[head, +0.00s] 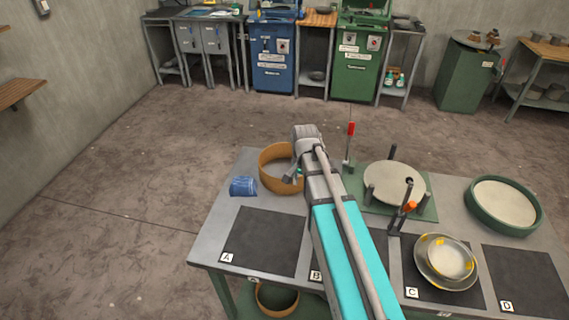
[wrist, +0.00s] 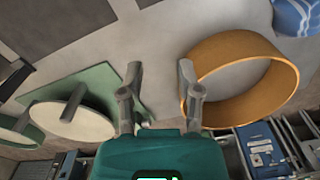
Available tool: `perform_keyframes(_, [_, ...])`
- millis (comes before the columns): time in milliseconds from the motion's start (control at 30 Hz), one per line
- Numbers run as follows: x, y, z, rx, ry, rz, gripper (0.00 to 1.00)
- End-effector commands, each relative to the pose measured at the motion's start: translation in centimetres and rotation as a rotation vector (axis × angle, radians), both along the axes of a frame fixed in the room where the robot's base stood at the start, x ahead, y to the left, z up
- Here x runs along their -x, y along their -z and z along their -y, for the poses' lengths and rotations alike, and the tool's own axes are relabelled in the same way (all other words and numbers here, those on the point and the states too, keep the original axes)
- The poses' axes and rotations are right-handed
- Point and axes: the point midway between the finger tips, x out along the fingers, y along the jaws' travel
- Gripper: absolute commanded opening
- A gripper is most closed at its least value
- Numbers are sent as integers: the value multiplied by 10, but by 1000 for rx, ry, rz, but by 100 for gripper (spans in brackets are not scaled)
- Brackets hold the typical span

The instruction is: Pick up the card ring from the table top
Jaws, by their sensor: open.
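The card ring (head: 272,183) is a wide orange-brown hoop lying on the grey table top near its back left part. It also shows at the right of the wrist view (wrist: 250,115). My gripper (wrist: 159,85) is open and empty, its two fingers apart over bare table beside the ring. In the wrist view the right finger overlaps the ring's left rim; whether it touches cannot be told. In the head view my gripper covers the ring's right side.
A blue cloth-like item (head: 243,186) sits left of the ring. A green board with a round disc (head: 394,182) and upright posts stands to the right. Further right are stacked bowls (head: 446,258) and a green-rimmed tray (head: 503,228). Another ring (head: 277,311) lies on the lower shelf.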

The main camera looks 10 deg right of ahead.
Motion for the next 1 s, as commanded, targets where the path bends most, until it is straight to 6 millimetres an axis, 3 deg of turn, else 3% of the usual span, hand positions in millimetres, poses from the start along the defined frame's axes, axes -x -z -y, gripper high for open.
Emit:
perform_keyframes(33, [-20, -10, 1, 0, 72, 0, 45])
perform_keyframes(100, [-37, -16, 3, 0, 176, 0, 45])
perform_keyframes(400, [-90, -35, 8, 0, 525, 0, 45])
perform_keyframes(600, [-100, -37, 10, 0, 611, 0, 45])
perform_keyframes(1000, [-100, -36, 10, 0, 619, 0, 45])
